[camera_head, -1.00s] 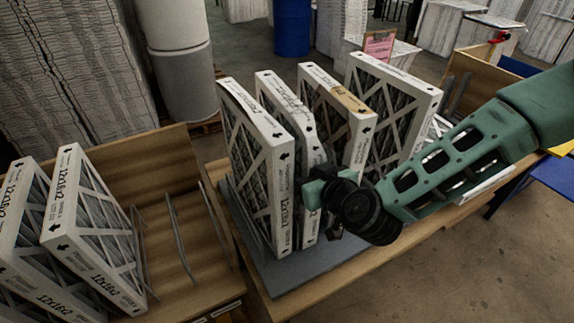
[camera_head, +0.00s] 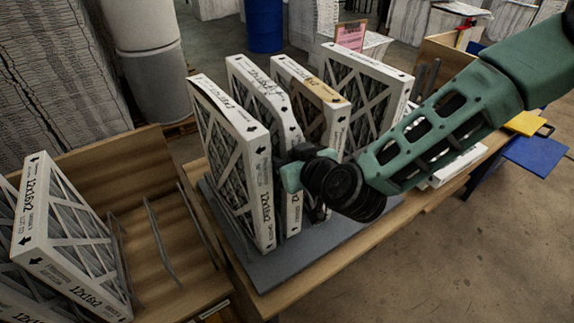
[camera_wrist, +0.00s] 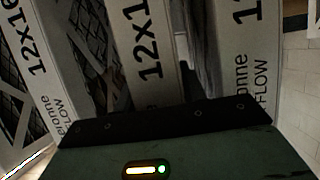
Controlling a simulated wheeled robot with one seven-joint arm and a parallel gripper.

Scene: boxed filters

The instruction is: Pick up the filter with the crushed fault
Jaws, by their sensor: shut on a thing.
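Several white-framed filters stand upright in a row on a grey base. The second from the left (camera_head: 270,95) has a bent, dented top edge, the crushed look. My gripper (camera_head: 294,172) is at the front edge of this filter and is shut on it. In the wrist view, the filter edge marked 12x1 (camera_wrist: 146,50) stands centred ahead of my gripper (camera_wrist: 160,118), with neighbours on both sides. The fingertips are largely hidden. The filter still stands among the others, with no clear lift.
The left neighbour filter (camera_head: 232,105) and a brown-marked filter (camera_head: 312,84) stand close on either side. Another filter (camera_head: 370,64) stands farther right. The grey base (camera_head: 300,262) lies on a wooden table. A wooden rack (camera_head: 160,220) with wire dividers and more filters is at left.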

